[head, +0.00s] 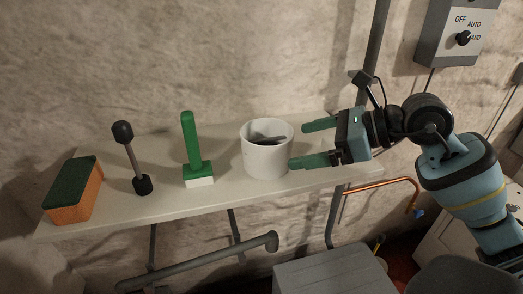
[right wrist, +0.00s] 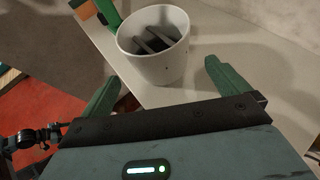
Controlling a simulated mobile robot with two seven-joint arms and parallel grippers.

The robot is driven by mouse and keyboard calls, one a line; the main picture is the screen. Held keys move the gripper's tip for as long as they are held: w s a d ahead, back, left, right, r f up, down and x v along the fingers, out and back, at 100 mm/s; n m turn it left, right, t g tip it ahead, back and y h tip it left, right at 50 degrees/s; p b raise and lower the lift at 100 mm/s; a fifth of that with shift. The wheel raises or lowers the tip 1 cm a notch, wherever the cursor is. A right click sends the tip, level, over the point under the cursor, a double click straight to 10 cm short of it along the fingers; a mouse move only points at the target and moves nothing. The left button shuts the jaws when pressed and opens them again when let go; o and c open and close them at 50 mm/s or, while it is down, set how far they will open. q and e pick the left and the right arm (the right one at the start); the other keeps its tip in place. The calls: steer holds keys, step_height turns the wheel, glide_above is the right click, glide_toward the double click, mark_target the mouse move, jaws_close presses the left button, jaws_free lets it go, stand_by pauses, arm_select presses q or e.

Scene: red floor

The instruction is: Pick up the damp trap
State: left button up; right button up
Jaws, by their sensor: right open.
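The white round tub (head: 267,158), which I take to be the damp trap, stands upright on the shelf, open at the top with dark grey pieces inside. It also shows in the right wrist view (right wrist: 156,68), ahead of and between my fingertips. My right gripper (head: 298,145) is open and comes in from the right, its two green fingers pointing at the tub's right side. In the head view the lower fingertip overlaps the tub's right edge; I cannot tell whether it touches. Nothing is held. My left gripper is not in view.
On the pale shelf (head: 110,212), left of the tub, stand a green-handled brush (head: 191,145), a dark dumbbell-shaped tool (head: 132,160) and an orange and green sponge (head: 75,192). A rough wall is behind. A grey switch box (head: 455,35) hangs upper right; a copper pipe (head: 385,184) runs below.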

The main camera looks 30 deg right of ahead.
mark_target(278, 150)
steer(key=shift+x, duration=1.05)
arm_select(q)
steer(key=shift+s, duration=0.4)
arm_select(e)
steer(key=shift+w+a+f, duration=0.15)
steer(key=shift+a, duration=0.05)
steer(key=p+x, duration=0.1)
steer(key=x, duration=0.3)
steer(key=shift+w+a+f, duration=0.3)
steer(key=shift+w+a, duration=0.05)
steer(key=c, duration=1)
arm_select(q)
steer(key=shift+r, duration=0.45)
arm_select(e)
steer(key=shift+o, duration=0.2)
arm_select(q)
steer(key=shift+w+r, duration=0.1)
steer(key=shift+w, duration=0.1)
arm_select(e)
steer(key=shift+r, duration=0.1)
